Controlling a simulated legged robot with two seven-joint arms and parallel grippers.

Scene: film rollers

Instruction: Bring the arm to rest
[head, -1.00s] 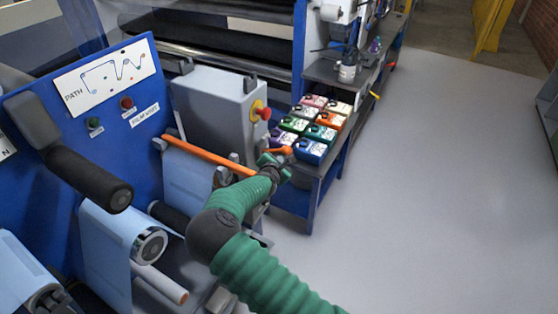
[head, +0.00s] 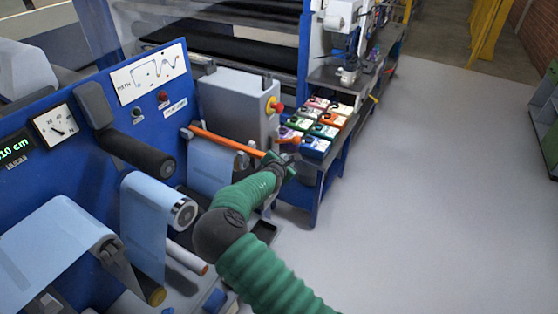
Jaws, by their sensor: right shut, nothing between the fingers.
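My right arm (head: 240,220), in a green ribbed sleeve with dark joints, reaches up from the bottom of the head view. My right gripper (head: 290,162) is at its far end, shut and empty. It shows small, beside the right end of an orange bar (head: 225,140) and in front of the coloured boxes. I cannot tell whether it touches the bar. My left gripper is out of view.
A blue film machine (head: 90,120) with rollers and light blue film (head: 145,215) fills the left. A grey box with a red button (head: 274,105) stands behind. Several coloured boxes (head: 318,147) sit on a blue stand (head: 318,190). Grey floor (head: 430,220) at right is clear.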

